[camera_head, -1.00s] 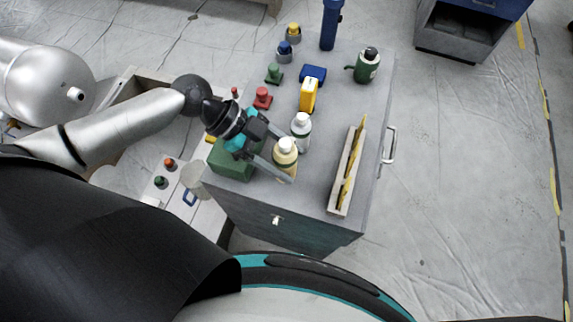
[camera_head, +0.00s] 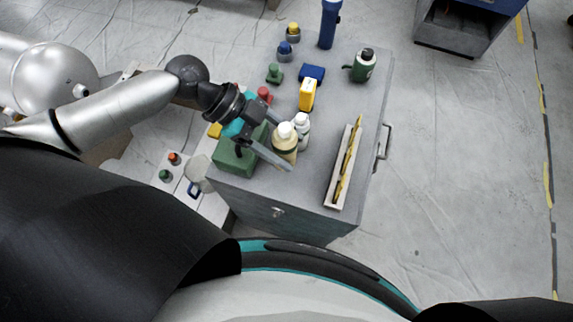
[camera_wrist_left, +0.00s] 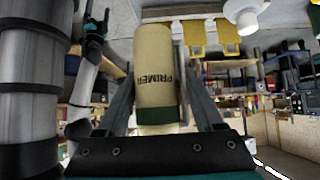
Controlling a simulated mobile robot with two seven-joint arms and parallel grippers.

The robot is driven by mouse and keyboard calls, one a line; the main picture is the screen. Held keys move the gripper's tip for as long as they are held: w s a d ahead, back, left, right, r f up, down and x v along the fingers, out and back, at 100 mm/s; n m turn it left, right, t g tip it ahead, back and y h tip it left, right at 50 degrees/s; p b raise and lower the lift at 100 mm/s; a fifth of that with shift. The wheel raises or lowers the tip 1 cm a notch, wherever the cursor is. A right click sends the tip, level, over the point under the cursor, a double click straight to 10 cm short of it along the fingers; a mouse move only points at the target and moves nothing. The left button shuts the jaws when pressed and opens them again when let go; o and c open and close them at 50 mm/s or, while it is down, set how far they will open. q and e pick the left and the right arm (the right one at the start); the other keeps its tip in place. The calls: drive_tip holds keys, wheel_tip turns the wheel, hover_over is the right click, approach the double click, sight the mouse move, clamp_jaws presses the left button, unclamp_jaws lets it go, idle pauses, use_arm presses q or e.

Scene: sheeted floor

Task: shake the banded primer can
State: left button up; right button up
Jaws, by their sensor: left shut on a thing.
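The primer can (camera_head: 284,143) is cream with a pale cap, in the head view near the front of the grey cabinet top. In the left wrist view the can (camera_wrist_left: 154,70) shows the word PRIMER and a dark green band near its lower end. My left gripper (camera_head: 277,154) is shut on the can, with one finger on each side of it. The can looks raised off the top, but the height is hard to tell. My right gripper is not in view.
A white bottle (camera_head: 302,130) stands right behind the can. A green box (camera_head: 232,158) lies to its left, and a narrow tray (camera_head: 334,190) to its right. A yellow item (camera_head: 308,94), green can (camera_head: 362,66) and blue flashlight (camera_head: 329,25) stand farther back.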

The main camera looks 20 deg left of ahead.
sight(281, 126)
use_arm(q)
drive_tip(key=shift+w+f, duration=0.15)
drive_tip(key=shift+w, duration=0.05)
wheel_tip(281, 126, up, 6)
drive_tip(key=shift+r, duration=0.25)
drive_tip(key=shift+s+f, duration=0.1)
drive_tip(key=shift+f, duration=0.1)
wheel_tip(281, 126, down, 6)
drive_tip(key=shift+f, duration=0.15)
drive_tip(key=shift+r, duration=0.25)
wheel_tip(281, 126, up, 7)
drive_tip(key=shift+f, duration=0.15)
wheel_tip(281, 126, down, 7)
drive_tip(key=shift+r, duration=0.1)
drive_tip(key=shift+f, duration=0.25)
wheel_tip(281, 126, up, 6)
drive_tip(key=shift+r, duration=0.4)
wheel_tip(281, 126, down, 7)
drive_tip(key=shift+r, duration=0.1)
